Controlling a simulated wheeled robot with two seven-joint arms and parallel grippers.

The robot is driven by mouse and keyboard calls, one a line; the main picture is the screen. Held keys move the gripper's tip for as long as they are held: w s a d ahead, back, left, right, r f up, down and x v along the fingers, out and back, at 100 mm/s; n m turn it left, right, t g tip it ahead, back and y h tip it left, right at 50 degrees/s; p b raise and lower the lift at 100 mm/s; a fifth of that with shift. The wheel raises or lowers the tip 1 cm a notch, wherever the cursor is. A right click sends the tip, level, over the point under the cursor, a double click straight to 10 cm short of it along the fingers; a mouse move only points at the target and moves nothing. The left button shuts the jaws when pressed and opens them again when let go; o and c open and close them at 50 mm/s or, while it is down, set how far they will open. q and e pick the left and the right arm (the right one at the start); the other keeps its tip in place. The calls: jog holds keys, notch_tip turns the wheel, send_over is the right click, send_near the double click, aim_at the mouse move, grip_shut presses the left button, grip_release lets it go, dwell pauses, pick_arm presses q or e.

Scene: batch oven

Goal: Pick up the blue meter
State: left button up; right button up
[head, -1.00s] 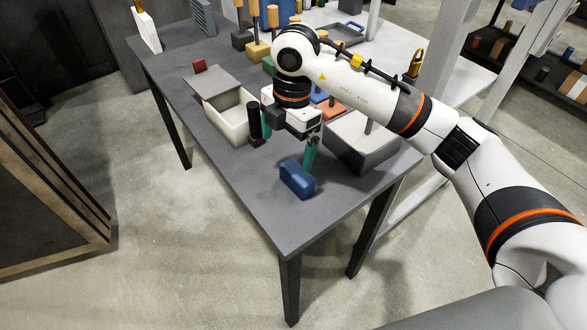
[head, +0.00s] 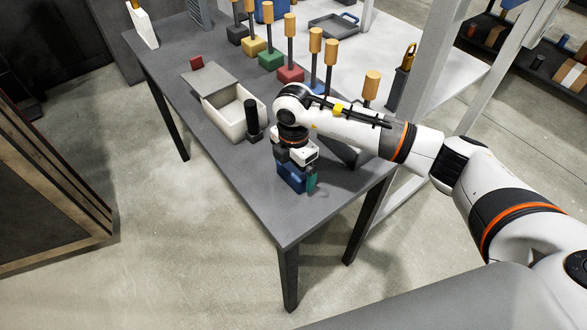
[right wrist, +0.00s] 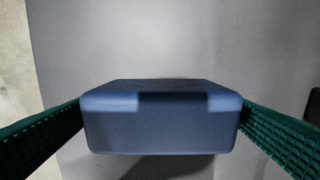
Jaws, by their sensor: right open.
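The blue meter (head: 290,178) is a small blue box with rounded edges, on the grey table (head: 265,215) near its front end. In the right wrist view the meter (right wrist: 160,128) fills the middle, with a dark patch on its upper edge. My right gripper (head: 297,181) is lowered over the meter and hides part of it in the head view. Its green fingers (right wrist: 160,125) stand open, one on each side of the meter; whether they touch it I cannot tell. My left gripper is not in view.
A cream open box (head: 232,118) with a grey lid and a black cylinder (head: 252,118) stand behind the gripper. Several coloured blocks with yellow-topped posts, such as the red one (head: 290,73), line the table's far right side. The table's front corner is clear.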

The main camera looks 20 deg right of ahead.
jog(key=shift+f, duration=0.25)
jog(key=shift+r, duration=0.1)
jog(key=c, duration=1)
